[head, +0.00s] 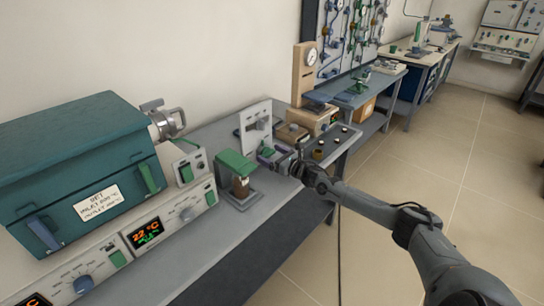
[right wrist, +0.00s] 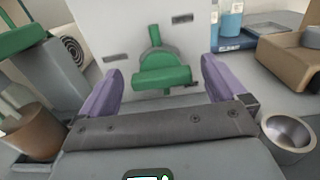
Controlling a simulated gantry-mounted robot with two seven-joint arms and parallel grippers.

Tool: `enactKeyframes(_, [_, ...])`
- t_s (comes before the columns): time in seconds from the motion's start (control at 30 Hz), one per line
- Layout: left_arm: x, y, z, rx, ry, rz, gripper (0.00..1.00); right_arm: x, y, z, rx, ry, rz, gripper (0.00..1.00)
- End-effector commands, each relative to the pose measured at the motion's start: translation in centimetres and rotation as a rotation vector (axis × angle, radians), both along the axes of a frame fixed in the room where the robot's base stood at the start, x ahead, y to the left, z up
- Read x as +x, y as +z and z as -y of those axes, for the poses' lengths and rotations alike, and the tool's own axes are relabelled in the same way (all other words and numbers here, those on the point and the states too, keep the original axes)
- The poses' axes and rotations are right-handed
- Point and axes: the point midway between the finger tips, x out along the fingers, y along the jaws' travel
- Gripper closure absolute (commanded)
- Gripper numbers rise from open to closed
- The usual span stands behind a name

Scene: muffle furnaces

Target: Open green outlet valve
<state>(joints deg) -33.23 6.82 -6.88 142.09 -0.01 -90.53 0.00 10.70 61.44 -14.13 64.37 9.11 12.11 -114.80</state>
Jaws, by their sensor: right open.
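The green valve (right wrist: 160,72) is mounted on an upright white panel (right wrist: 195,50). In the right wrist view its round hub is above and its thick lever lies crosswise below. The panel also shows in the head view (head: 248,125), with my right gripper (head: 270,157) in front of it. My right gripper (right wrist: 162,82) has purple fingers, spread open to the left and right of the green lever, with gaps on both sides. Nothing is held. My left gripper is in neither view.
A green-topped stand with a brown cup (head: 241,187) is left of the gripper. A teal furnace (head: 80,160) with a control panel is further left. A tan device with a gauge (head: 305,75) stands behind. A small metal cup (right wrist: 287,133) is close by the right finger.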

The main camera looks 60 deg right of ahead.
Motion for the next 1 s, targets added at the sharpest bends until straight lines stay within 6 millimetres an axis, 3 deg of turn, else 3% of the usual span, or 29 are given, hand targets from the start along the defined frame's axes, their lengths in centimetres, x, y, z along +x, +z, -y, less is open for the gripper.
enactKeyframes(0.17, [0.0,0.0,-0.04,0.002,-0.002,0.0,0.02,-0.01,-0.02,0.0,0.0,0.0,0.0,0.04])
enactKeyframes(0.53, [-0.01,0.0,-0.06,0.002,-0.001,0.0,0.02,-0.02,-0.02,0.0,0.0,0.0,0.0,0.58])
enactKeyframes(1.0, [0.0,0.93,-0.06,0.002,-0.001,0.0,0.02,-0.03,0.16,0.09,0.122,0.0,0.021,0.58])
